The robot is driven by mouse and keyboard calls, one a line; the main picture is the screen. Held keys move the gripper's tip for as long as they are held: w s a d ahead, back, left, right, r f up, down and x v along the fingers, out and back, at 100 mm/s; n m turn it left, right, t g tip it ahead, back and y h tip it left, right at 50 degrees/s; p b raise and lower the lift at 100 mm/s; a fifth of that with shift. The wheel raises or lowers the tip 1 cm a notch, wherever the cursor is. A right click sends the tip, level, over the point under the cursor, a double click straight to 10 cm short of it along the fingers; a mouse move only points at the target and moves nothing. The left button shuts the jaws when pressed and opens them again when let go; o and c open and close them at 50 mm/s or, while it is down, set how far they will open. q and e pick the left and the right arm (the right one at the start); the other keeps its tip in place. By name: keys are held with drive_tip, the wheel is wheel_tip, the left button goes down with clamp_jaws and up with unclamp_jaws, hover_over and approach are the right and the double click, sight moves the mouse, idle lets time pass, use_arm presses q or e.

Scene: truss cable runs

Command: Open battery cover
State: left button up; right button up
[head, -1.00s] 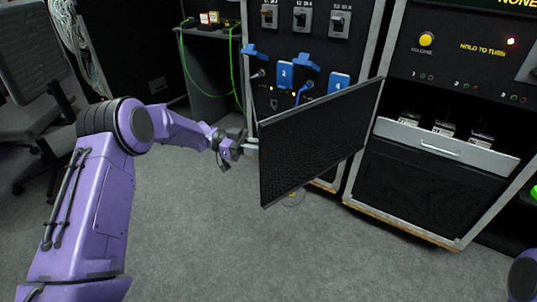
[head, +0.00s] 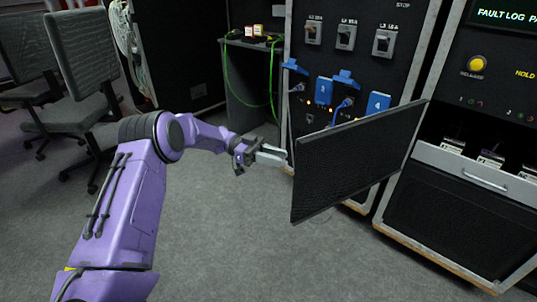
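A flat black panel (head: 352,165), which seems to be the battery cover, stands swung out in front of the cabinets, its free edge toward the left. My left gripper (head: 285,159) is by that free edge, its two pale fingers pointing right at it. The fingers look apart with a gap between them, and no grip on the panel shows. Batteries (head: 490,158) sit in an uncovered bay above a grey drawer front with a handle (head: 484,180) in the right cabinet. The panel's hinge is not clear. My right gripper is out of view.
The left cabinet (head: 385,75) has switches and blue plugs (head: 323,90) behind the panel. A green cable (head: 226,90) hangs by a dark shelf. Office chairs (head: 85,70) stand at the left. The grey carpet (head: 260,240) in front is clear.

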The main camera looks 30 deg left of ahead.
use_arm(q)
drive_tip(key=a, duration=0.4)
drive_tip(key=shift+s, duration=0.3)
